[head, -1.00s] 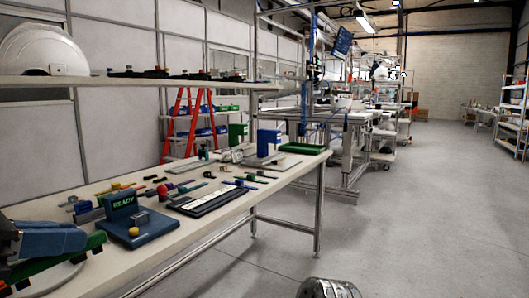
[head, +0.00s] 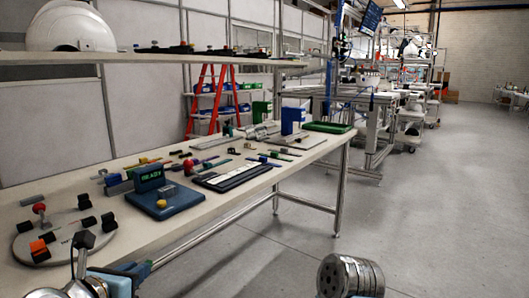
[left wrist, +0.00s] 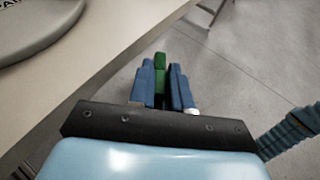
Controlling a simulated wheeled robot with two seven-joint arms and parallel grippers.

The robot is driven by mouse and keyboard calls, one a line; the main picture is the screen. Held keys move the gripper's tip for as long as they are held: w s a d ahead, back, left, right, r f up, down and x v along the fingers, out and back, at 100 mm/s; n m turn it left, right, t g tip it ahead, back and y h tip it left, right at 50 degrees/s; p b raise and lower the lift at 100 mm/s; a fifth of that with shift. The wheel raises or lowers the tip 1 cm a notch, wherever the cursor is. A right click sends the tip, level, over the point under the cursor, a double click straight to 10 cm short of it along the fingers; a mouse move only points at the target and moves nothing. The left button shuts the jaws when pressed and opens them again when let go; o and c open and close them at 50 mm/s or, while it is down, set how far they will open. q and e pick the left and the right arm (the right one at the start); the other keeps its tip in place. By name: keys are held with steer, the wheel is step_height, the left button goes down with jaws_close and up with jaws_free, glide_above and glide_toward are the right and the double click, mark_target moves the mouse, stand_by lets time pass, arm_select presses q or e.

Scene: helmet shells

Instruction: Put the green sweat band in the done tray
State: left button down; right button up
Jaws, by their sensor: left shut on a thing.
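The green sweat band (left wrist: 159,75) shows as a green strip between the blue fingers of my left gripper (left wrist: 161,66) in the left wrist view. The gripper is shut on it, past the table's front edge with floor behind. In the head view my left gripper (head: 138,273) is low at the left, beside that edge; the band is not clearly visible there. A flat green tray (head: 328,127) lies at the table's far right end. I can read no label on it, so I cannot confirm it is the done tray. My right gripper is not visible.
A round plate (head: 62,238) with black, orange and red parts lies at the near left. A blue READY box (head: 165,202), a black-framed white board (head: 233,177) and several small parts crowd the table. A shelf (head: 150,60) with a white helmet shell (head: 72,27) hangs above.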

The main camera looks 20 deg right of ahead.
arm_select(q)
steer(key=shift+w+f, duration=0.3)
steer(key=shift+f, duration=0.2)
steer(key=w+f+n+y, duration=0.2)
steer(key=w+f+y, duration=0.1)
steer(key=f, duration=0.5)
steer(key=w+d+f+n+t+y, duration=0.1)
steer(key=w+f+n+y, duration=0.2)
steer(key=f, duration=0.6)
steer(key=w, duration=0.2)
steer(key=shift+w, duration=0.3)
steer(key=shift+d+r, duration=0.15)
